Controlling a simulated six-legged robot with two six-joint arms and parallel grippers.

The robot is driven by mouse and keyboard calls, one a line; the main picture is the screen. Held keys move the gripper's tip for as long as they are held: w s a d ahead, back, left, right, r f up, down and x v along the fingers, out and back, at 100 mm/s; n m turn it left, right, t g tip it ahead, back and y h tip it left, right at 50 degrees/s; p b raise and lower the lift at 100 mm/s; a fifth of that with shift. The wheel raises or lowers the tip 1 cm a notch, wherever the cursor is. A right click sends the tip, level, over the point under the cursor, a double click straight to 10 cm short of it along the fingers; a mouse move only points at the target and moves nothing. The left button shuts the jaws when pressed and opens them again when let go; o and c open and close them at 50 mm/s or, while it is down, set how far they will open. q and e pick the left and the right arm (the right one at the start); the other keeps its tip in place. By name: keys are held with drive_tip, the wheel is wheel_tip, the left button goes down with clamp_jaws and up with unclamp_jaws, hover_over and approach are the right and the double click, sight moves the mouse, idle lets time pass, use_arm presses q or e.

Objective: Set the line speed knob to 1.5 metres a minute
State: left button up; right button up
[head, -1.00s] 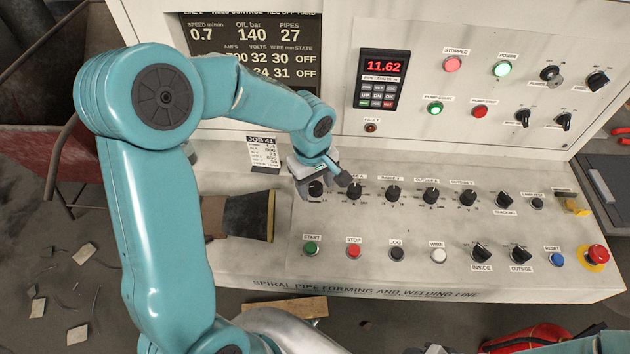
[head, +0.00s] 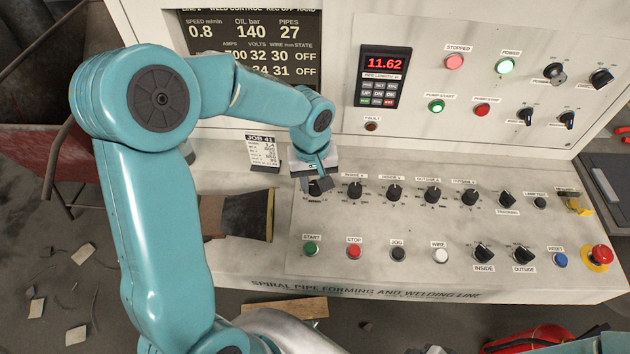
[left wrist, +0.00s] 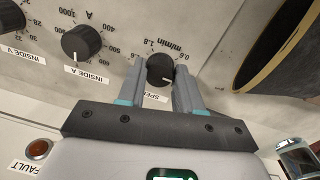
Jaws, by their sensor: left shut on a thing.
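The line speed knob is a round black knob with a white pointer mark; it shows in the left wrist view (left wrist: 160,68), beside a m/min scale with 0.6 and 1.8 readable. In the head view it (head: 320,188) is largely hidden by the jaws. My left gripper (head: 316,182) points down at the left end of the knob row. It is shut on the knob, one finger on each side, as the left wrist view (left wrist: 160,88) shows. The display screen (head: 250,45) reads speed 0.8 m/min.
A black knob (head: 355,190) stands just right of the speed knob, with several more along the row. A red emergency stop (head: 600,254) is at the far right.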

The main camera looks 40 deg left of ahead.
use_arm(q)
drive_tip(key=m, duration=0.4)
drive_tip(key=shift+m, duration=0.3)
drive_tip(key=m, duration=0.3)
drive_tip(key=shift+m, duration=0.4)
drive_tip(key=m, duration=0.4)
drive_tip(key=shift+w+g, duration=0.1)
drive_tip(key=shift+g, duration=0.2)
drive_tip(key=m+p, duration=0.1)
drive_tip(key=m, duration=0.4)
drive_tip(key=shift+r, duration=0.1)
drive_tip(key=m, duration=0.3)
drive_tip(key=shift+m+p, duration=0.3)
drive_tip(key=shift+p, duration=0.1)
drive_tip(key=m+p, duration=0.1)
drive_tip(key=m, duration=0.2)
drive_tip(key=shift+w+m, duration=0.1)
drive_tip(key=shift+m, duration=0.3)
drive_tip(key=m+p, duration=0.2)
drive_tip(key=m, duration=0.4)
drive_tip(key=shift+y, duration=0.3)
drive_tip(key=shift+m, duration=0.3)
drive_tip(key=o, duration=1)
